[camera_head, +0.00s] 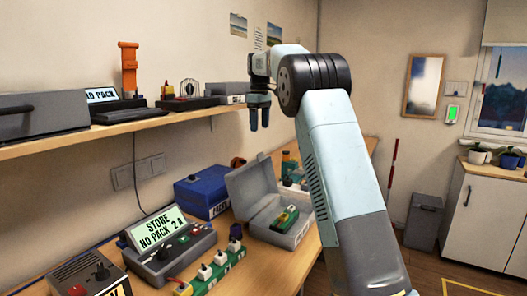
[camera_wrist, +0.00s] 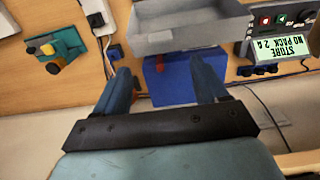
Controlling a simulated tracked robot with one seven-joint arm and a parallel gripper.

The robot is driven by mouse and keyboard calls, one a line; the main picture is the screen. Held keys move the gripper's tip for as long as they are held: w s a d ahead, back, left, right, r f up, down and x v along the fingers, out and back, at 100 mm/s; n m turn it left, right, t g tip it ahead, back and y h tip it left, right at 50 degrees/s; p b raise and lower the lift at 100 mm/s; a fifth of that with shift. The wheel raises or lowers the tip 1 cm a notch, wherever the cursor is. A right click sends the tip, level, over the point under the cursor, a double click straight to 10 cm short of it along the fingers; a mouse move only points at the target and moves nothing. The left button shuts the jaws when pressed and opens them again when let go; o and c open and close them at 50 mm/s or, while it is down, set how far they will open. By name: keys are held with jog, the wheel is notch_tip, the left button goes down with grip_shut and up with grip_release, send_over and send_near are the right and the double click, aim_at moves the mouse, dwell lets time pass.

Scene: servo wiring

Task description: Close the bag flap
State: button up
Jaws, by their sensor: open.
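A blue bag-like box with partly legible white lettering (camera_head: 203,190) stands at the back of the bench, left of the grey case. I cannot make out whether a flap on it is open or shut. A blue body also shows between my fingers in the wrist view (camera_wrist: 180,82). The grey case (camera_head: 282,235) has its lid (camera_head: 252,187) raised, and a green device with an orange part lies in it. My gripper (camera_head: 260,112) is open and empty, high above the bench and apart from both. Its two blue fingers show spread in the wrist view (camera_wrist: 163,80).
A console with a lit display (camera_head: 158,230) and a row of sockets with plugs (camera_head: 222,265) stand at the front left. A shelf (camera_head: 110,132) with several devices runs along the wall. A wall socket (camera_head: 138,172) is below it. A grey bin (camera_head: 424,222) stands on the floor.

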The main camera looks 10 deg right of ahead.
notch_tip(320, 180, down, 11)
jog(key=shift+r, duration=0.1)
dwell(0.3)
jog(key=shift+c, duration=0.2)
